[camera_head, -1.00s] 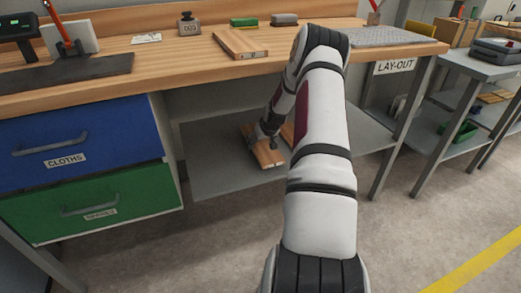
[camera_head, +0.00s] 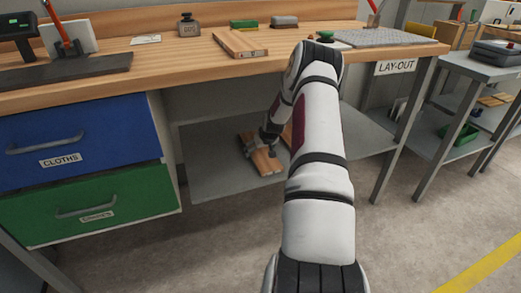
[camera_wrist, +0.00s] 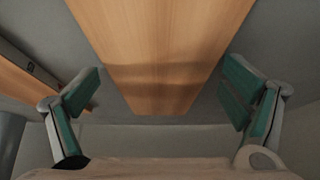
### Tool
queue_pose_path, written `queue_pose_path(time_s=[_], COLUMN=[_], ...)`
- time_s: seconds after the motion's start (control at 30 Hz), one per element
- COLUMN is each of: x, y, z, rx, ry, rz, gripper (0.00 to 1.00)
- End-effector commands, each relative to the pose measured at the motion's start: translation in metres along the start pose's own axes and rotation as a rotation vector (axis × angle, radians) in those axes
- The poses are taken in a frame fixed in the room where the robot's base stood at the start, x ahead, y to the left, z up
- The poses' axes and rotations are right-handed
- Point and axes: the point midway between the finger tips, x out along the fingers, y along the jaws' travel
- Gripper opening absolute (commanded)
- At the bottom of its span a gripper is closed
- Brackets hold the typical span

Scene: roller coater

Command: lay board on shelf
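A light wooden board (camera_head: 266,164) lies on the grey shelf (camera_head: 212,186) under the workbench. My gripper (camera_head: 261,145) is low at this board, under the bench top. In the wrist view the board (camera_wrist: 160,40) runs from the top edge to the middle, between the spread fingers of my gripper (camera_wrist: 160,92). Both green-padded fingers show gaps to the board's sides, so the gripper is open. My arm hides part of the shelf.
The workbench top (camera_head: 185,62) overhangs the shelf. A blue drawer (camera_head: 85,125) and green drawer (camera_head: 90,205) stand at left. A bench leg (camera_head: 403,130) stands at right. Another wooden board (camera_head: 240,44) lies on the top. The shelf's left part is bare.

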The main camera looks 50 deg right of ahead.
Motion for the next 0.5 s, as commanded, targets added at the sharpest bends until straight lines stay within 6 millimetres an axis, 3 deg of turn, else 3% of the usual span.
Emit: queue_pose_path(time_s=[0.37, 0.5], x=[-0.002, -0.015], y=[0.000, 0.001], z=[-0.001, -0.003], rx=[0.000, 0.000], ry=[0.000, 0.000], rz=[0.000, 0.001], gripper=[0.99, 0.99])
